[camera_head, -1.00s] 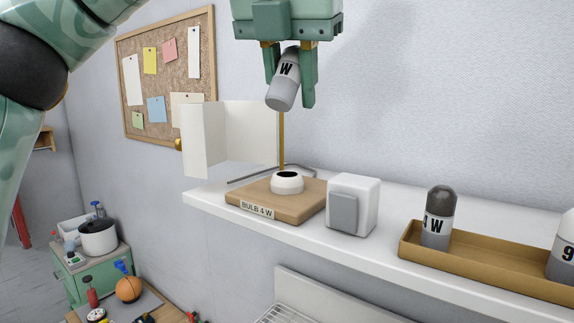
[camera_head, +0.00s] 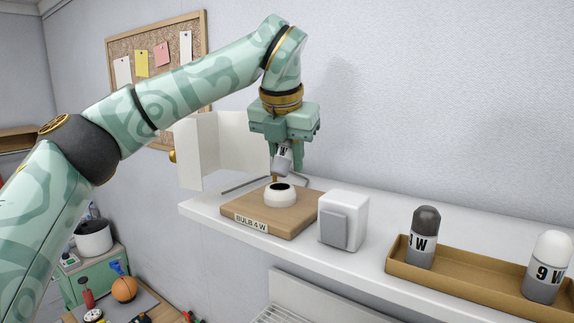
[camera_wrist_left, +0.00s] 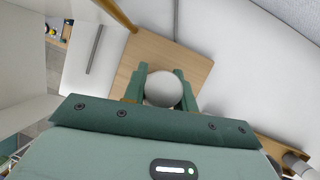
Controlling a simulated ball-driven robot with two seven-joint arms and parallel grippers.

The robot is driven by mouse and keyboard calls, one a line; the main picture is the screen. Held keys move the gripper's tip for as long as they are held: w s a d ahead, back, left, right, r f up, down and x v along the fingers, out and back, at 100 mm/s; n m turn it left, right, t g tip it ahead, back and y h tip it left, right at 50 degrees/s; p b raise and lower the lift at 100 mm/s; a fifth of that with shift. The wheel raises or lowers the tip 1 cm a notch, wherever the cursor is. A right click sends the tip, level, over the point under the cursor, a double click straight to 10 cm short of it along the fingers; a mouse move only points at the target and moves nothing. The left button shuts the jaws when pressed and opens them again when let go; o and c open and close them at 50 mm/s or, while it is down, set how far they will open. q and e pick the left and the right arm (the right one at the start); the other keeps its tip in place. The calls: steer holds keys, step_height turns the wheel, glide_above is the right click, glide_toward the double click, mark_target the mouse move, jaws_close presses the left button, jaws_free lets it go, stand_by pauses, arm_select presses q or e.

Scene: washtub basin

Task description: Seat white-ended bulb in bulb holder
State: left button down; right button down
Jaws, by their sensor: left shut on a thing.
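My left gripper (camera_head: 284,152) is shut on a bulb (camera_head: 283,162) and holds it just above and behind the bulb holder. The bulb holder (camera_head: 280,196) is a white ring with a dark opening on a wooden base (camera_head: 250,208) labelled "BULB 4 W". Bulb and holder look apart. My right gripper is out of view.
A white block with a grey panel (camera_head: 343,222) stands right of the base on the white shelf (camera_head: 378,263). A brown tray (camera_head: 470,283) holds a dark-ended bulb (camera_head: 423,238) and a white-ended "9 W" bulb (camera_head: 547,268).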

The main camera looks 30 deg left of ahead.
mark_target(287, 171)
arm_select(q)
step_height(287, 171, down, 2)
steer(key=shift+w+f+p, duration=0.15)
steer(key=shift+p, duration=0.4)
steer(key=shift+w+a+f, duration=0.1)
steer(key=shift+a+f, duration=0.1)
steer(key=shift+f, duration=0.05)
steer(key=shift+d+f, duration=0.1)
steer(key=c, duration=1.1)
jaws_free()
